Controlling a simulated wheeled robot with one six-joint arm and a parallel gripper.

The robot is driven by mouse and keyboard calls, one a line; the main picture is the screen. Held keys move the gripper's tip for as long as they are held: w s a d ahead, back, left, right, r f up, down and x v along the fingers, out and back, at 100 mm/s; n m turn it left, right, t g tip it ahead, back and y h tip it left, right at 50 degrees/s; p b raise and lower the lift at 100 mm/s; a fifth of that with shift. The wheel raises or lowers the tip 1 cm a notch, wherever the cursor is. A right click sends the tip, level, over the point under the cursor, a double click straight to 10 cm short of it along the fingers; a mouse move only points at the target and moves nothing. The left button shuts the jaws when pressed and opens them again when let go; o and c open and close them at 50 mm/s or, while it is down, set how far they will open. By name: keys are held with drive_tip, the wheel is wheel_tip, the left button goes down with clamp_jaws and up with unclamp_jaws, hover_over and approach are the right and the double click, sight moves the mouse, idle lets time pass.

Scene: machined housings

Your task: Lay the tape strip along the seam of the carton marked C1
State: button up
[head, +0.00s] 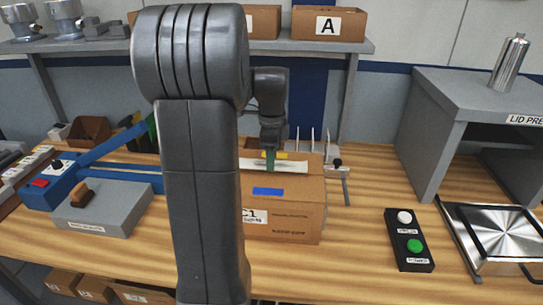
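The carton marked C1 (290,212) stands on the bench, its left part hidden behind my arm. Its C1 label is on the side facing me, with a small blue patch above it. A pale strip (295,167) lies across the carton's top; I cannot tell whether it is the tape strip, or whether it is held or resting. My gripper (270,160) points down at the top of the carton, by the pale strip.
A button box (409,240) with white and green buttons sits to the right, beside a metal plate fixture (497,240) and the grey lid press (432,130). A blue-armed device (100,208) is at left. Thin upright rods stand behind the carton. A shelf (345,45) runs above.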

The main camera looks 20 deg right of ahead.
drive_tip(key=o, duration=0.4)
wheel_tip(320, 180, up, 14)
drive_tip(key=shift+f, duration=0.1)
idle(0.3)
idle(0.5)
wheel_tip(320, 180, down, 13)
drive_tip(key=shift+f+p, duration=0.2)
drive_tip(key=shift+p, duration=0.15)
drive_tip(key=shift+r+p, duration=1.15)
drive_tip(key=shift+r, duration=0.3)
